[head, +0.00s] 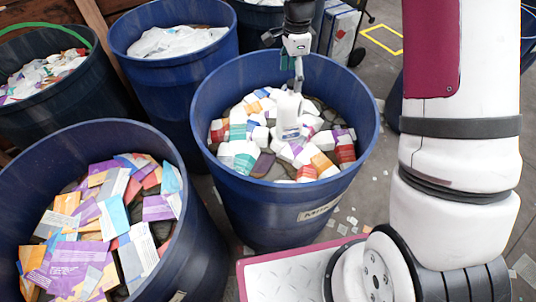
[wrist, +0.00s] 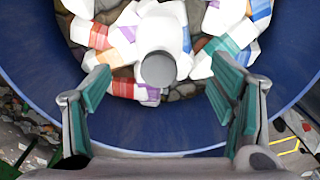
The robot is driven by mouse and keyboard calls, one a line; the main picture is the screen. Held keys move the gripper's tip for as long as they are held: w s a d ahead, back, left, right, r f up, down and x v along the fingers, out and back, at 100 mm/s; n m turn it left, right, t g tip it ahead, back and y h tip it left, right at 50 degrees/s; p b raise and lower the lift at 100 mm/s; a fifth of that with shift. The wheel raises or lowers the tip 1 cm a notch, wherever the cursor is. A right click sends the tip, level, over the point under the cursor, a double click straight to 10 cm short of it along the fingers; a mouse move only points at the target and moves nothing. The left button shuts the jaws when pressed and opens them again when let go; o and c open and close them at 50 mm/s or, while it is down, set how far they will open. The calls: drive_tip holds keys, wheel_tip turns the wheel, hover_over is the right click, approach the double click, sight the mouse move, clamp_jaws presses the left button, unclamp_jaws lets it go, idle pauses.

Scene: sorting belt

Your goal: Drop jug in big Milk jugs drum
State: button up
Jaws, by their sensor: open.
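The big blue drum (head: 262,185) with a partly readable label starting "Mi" stands in the middle of the head view, filled with white jugs and cartons. A white jug (head: 289,115) is inside its rim, just below my gripper (head: 298,82). The wrist view shows a white jug (wrist: 160,32) with a grey cap (wrist: 158,68), cap toward the camera. My gripper's green-padded fingers (wrist: 160,70) are spread wide on either side, with gaps between them and the jug. I cannot tell whether the jug rests on the pile or is falling.
A blue drum (head: 120,135) of flattened cartons stands at front left. Another blue drum (head: 190,75) with white plastic is behind it, and a dark bin (head: 80,100) is at far left. Scraps (head: 350,222) litter the floor. My arm fills the right side.

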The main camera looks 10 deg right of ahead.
wheel_tip(320, 180, up, 11)
idle(0.3)
idle(0.4)
